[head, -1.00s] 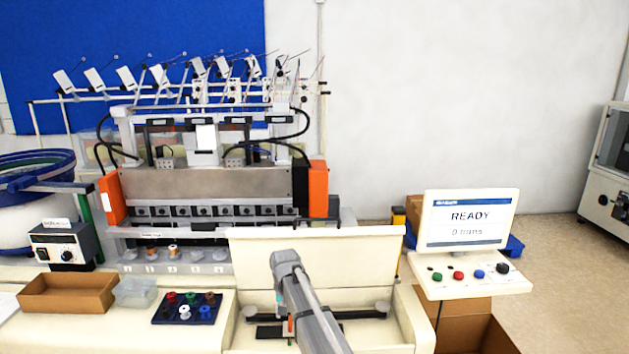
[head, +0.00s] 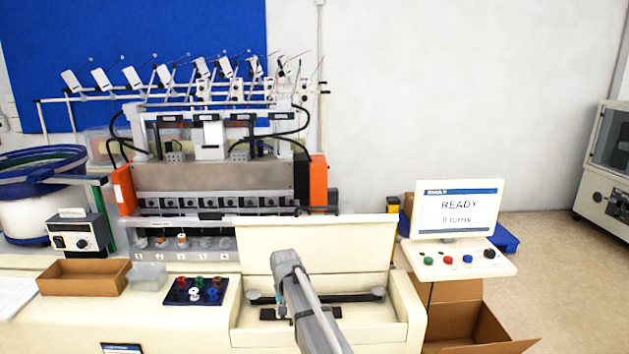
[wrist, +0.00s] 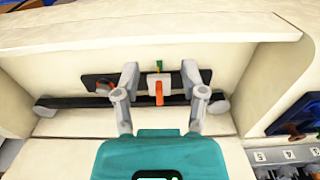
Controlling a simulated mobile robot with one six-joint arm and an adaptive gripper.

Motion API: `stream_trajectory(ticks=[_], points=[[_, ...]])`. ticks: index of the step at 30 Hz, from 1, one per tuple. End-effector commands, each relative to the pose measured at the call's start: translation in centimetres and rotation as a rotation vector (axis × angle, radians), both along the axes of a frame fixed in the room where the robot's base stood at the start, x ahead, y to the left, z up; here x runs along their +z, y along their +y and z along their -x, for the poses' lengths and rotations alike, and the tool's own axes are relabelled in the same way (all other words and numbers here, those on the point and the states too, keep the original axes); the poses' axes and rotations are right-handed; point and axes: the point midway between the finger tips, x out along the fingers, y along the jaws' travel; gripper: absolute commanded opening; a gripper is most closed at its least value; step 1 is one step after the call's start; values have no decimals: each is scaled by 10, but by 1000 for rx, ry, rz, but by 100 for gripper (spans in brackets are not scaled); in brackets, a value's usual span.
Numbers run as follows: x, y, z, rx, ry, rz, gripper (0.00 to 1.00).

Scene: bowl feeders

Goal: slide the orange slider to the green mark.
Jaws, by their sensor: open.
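In the wrist view, an orange slider tab (wrist: 159,95) stands out from a pale block (wrist: 158,78) in front of a dark plate. A small green mark (wrist: 158,65) shows just above the block in that view. My gripper (wrist: 159,76) is open, with one finger on each side of the block and tab and a visible gap on both sides. In the head view my gripper and wrist (head: 287,275) hang over the machine's front recess. My arm hides the slider and the mark there.
A dark horizontal bar (wrist: 66,101) with rounded grey ends crosses behind the fingers. A raised cream panel (head: 316,250) stands behind the recess. A dark spool tray (head: 195,290) lies to the left, and a screen reading READY (head: 458,208) stands to the right.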

Motion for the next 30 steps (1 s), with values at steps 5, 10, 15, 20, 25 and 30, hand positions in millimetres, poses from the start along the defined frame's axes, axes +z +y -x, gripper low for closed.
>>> stream_trajectory(ticks=[5,10,15,20,25,30], points=[[0,0,0,0,0,0,54],[-7,-18,11,-3,0,0,54],[-13,-39,23,-8,0,0,54],[-22,-64,41,-11,0,0,54],[-35,-100,69,-17,0,0,54],[-57,-152,116,-27,0,0,54]])
